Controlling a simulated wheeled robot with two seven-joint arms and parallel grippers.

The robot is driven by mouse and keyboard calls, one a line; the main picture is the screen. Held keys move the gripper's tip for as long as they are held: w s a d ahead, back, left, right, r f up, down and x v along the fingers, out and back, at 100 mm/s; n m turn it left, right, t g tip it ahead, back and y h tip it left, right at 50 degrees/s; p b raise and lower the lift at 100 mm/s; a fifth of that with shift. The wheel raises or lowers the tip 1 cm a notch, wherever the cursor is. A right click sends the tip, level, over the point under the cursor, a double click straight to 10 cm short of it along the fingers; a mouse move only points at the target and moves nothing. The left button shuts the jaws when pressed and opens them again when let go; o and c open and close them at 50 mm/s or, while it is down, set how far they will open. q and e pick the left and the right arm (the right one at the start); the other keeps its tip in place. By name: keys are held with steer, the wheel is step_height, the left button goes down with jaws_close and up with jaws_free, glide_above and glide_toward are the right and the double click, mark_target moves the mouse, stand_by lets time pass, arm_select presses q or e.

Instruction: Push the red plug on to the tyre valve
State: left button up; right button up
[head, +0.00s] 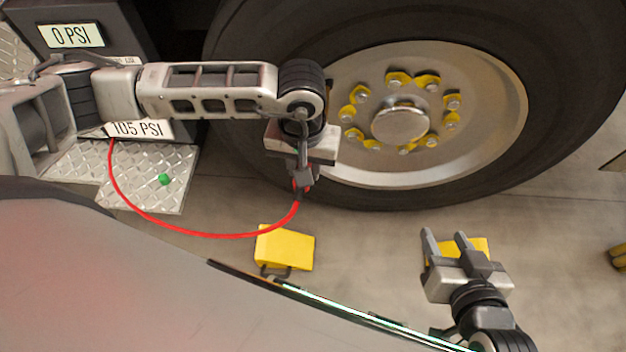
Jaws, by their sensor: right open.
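The red plug (308,188) is at the end of a red hose (215,237) and shows only as small red bits between the fingers of my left gripper (302,187). That gripper points down and looks shut on the plug, in front of the lower left of the big black tyre (250,60). The tyre valve cannot be made out; the arm and gripper cover part of the wheel rim. My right gripper (445,235) is open and empty at the lower right, its two fingers pointing up the picture, apart from the tyre.
The pump box (110,20) at the upper left shows 0 PSI, with a 105 PSI label below. A green button (165,179) sits on a metal tread plate (160,200). Yellow chocks (285,247) lie on the floor near the tyre. Floor between the grippers is mostly clear.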

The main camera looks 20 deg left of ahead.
arm_select(q)
step_height(320, 180, down, 4)
steer(key=d+n+b, duration=0.1)
steer(key=d+b, duration=0.1)
steer(key=d, duration=0.1)
steer(key=w+a+b, duration=0.1)
steer(key=w, duration=0.5)
steer(key=shift+a+r, duration=0.25)
steer(key=shift+a, duration=0.05)
steer(key=shift+w, duration=0.1)
steer(key=shift+w+a+b, duration=0.1)
steer(key=shift+w+b, duration=0.15)
steer(key=shift+b, duration=0.3)
steer(key=shift+b, duration=0.55)
stand_by(1.0)
steer(key=shift+w+b, duration=0.3)
steer(key=shift+w, duration=0.05)
stand_by(0.5)
steer(key=o, duration=1)
